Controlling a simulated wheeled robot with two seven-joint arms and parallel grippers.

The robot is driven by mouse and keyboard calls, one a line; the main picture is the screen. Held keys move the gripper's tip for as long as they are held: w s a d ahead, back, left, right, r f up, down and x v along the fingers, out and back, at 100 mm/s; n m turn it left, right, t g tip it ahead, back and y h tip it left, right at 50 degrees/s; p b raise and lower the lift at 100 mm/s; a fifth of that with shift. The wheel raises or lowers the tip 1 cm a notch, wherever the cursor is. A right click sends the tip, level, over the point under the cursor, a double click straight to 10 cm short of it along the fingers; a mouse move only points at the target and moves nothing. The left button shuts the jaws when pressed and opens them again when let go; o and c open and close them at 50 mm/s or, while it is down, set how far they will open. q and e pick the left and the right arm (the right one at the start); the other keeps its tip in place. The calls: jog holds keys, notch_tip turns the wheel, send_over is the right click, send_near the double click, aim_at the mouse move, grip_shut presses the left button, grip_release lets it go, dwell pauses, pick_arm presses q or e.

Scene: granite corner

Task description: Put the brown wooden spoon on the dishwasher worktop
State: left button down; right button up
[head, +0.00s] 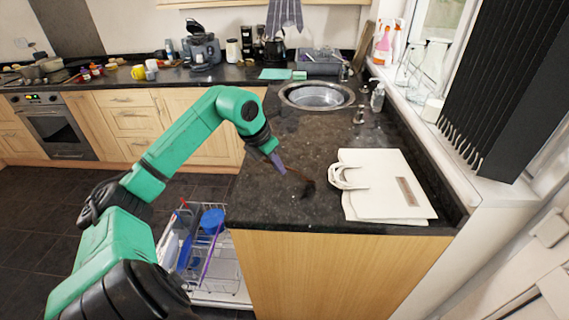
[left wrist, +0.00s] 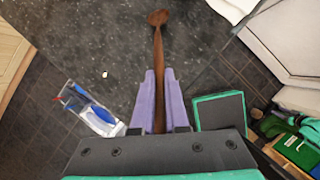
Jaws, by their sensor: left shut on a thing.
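The brown wooden spoon (head: 304,180) is held by its handle in my left gripper (head: 279,163), over the dark speckled dishwasher worktop (head: 265,205). In the left wrist view the spoon (left wrist: 158,45) runs forward from between the purple fingers of the left gripper (left wrist: 160,85), its bowl at the far end. The fingers are shut on the handle. The spoon's bowl looks close to the worktop surface; I cannot tell whether it touches. My right gripper is not in view.
A white bag (head: 385,180) lies on the worktop right of the spoon. A round sink (head: 317,95) is farther back, with a soap bottle (head: 377,97) beside it. Below the worktop's left side, an open dishwasher rack (head: 222,270) holds dishes. The worktop between spoon and sink is clear.

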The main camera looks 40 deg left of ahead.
pick_arm(q)
jog(key=c, duration=0.9)
grip_release()
jog(key=shift+r+p, duration=0.35)
jog(key=shift+p, duration=0.05)
jog(key=shift+r+p, duration=0.65)
jog(key=shift+r, duration=0.05)
jog(key=shift+s+r+b, duration=0.2)
jog(key=shift+s+b, duration=0.1)
jog(key=shift+b, duration=0.55)
jog(key=shift+v, duration=1.2)
jog(key=shift+g, duration=0.3)
jog(key=v, duration=0.7)
jog(key=shift+s+a+r, duration=0.1)
jog(key=shift+s, duration=0.05)
